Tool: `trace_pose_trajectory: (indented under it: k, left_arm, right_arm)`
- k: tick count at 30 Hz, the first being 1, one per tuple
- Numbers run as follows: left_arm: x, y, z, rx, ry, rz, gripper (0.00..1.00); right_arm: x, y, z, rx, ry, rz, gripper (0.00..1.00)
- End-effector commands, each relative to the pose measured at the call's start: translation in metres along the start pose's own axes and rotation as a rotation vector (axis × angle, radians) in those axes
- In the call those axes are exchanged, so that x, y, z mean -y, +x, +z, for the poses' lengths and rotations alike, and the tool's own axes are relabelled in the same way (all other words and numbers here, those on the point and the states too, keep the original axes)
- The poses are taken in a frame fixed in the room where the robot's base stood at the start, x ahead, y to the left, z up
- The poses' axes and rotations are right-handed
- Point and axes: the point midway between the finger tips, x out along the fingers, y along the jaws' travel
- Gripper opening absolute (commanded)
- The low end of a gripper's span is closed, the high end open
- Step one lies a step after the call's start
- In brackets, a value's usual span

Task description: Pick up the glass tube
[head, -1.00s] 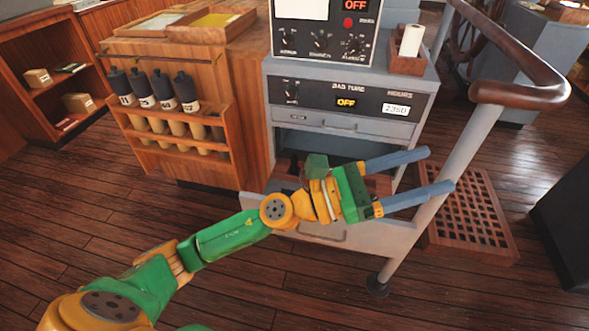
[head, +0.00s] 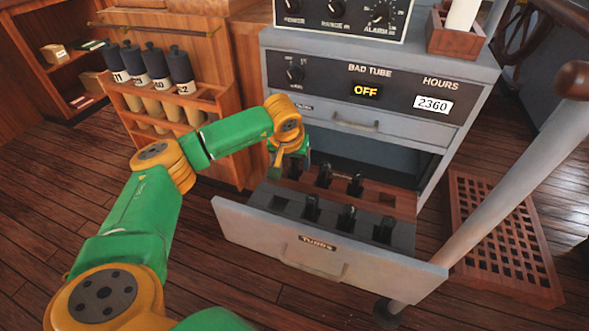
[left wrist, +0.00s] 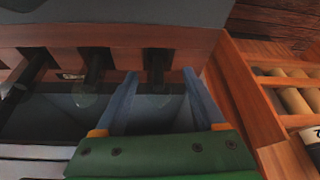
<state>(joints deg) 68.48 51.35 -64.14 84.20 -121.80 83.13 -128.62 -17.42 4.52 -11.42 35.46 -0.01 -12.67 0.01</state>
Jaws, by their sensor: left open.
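The open drawer (head: 330,257) labelled TUBES holds several black clips in two rows. My left gripper (head: 290,160) hangs over its back left end, and my own wrist hides most of it. In the left wrist view the left gripper (left wrist: 160,74) is open, its two blue fingers pointing at a black clip (left wrist: 156,65) that shows between them. I cannot make out a whole glass tube for certain. Nothing is visibly held. My right gripper is not in view.
The grey cabinet (head: 365,125) with a BAD TUBE panel stands above and behind the drawer. A wooden rack of black-capped bottles (head: 180,70) is at the left. A grey post (head: 500,200) and wooden grating (head: 500,235) are at the right.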

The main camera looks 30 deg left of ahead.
Motion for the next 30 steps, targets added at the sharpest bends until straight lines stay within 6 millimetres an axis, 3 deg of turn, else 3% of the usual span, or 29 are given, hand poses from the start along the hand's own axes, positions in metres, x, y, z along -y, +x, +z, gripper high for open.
trace_pose_trajectory:
  k: [3, 9, 17, 26, 30]
  left_arm:
    - [0.000, 0.012, 0.000, 0.000, 0.000, 0.000, 0.72]
    - [-0.001, 0.012, 0.000, -0.001, 0.000, 0.002, 0.69]
    - [-0.001, 0.012, 0.000, -0.001, 0.000, 0.003, 0.00]
    - [-0.001, 0.010, 0.000, -0.001, -0.001, 0.003, 0.00]
    - [-0.001, -0.003, -0.007, -0.004, 0.000, 0.005, 0.00]
  right_arm:
    - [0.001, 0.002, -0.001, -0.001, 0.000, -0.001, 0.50]
    - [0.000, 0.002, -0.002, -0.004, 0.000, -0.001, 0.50]
    - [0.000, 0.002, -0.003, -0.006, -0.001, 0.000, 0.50]
    - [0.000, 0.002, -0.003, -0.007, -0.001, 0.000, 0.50]
    - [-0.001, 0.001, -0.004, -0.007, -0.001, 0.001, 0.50]
